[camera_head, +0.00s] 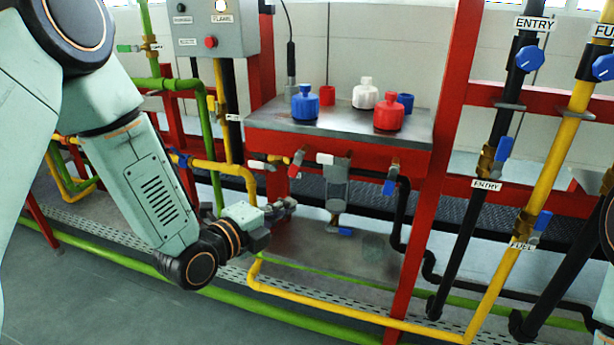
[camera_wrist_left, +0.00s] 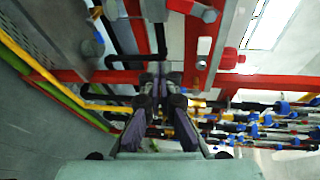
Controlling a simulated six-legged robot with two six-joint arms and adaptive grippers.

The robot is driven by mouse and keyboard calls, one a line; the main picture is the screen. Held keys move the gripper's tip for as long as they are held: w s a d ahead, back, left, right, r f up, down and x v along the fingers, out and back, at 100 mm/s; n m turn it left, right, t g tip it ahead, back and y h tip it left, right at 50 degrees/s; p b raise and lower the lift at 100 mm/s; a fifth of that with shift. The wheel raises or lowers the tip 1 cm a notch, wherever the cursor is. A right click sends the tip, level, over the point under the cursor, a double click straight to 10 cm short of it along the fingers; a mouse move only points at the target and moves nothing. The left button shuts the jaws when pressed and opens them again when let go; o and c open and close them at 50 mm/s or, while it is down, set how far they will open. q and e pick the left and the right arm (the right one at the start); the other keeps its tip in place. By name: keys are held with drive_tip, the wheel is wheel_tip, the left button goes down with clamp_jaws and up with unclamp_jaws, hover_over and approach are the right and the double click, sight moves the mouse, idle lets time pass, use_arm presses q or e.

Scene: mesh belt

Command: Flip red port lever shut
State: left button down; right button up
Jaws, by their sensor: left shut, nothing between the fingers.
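The red lever (camera_head: 294,169) sits on a small brass port under the front edge of the red-framed bench (camera_head: 330,141), and points down and slightly left. My left gripper (camera_head: 289,206) is shut and empty, below the red lever and apart from it. In the left wrist view the closed fingers of my left gripper (camera_wrist_left: 160,73) point up the picture, with nothing between them. I cannot tell for sure which red part in that view is the lever. My right gripper is out of view.
A white lever (camera_head: 258,164) is left of the red one; another white lever (camera_head: 325,158) and a blue lever (camera_head: 389,187) are to its right. Bottles (camera_head: 365,94) stand on the bench. A yellow pipe (camera_head: 340,318) runs low in front, and labelled pipes (camera_head: 480,200) rise at right.

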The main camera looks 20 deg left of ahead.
use_arm(q)
drive_tip(key=m, duration=0.1)
drive_tip(key=r+m, duration=0.1)
drive_tip(key=m, duration=0.1)
drive_tip(key=shift+d+r, duration=0.15)
drive_tip(key=shift+r, duration=0.05)
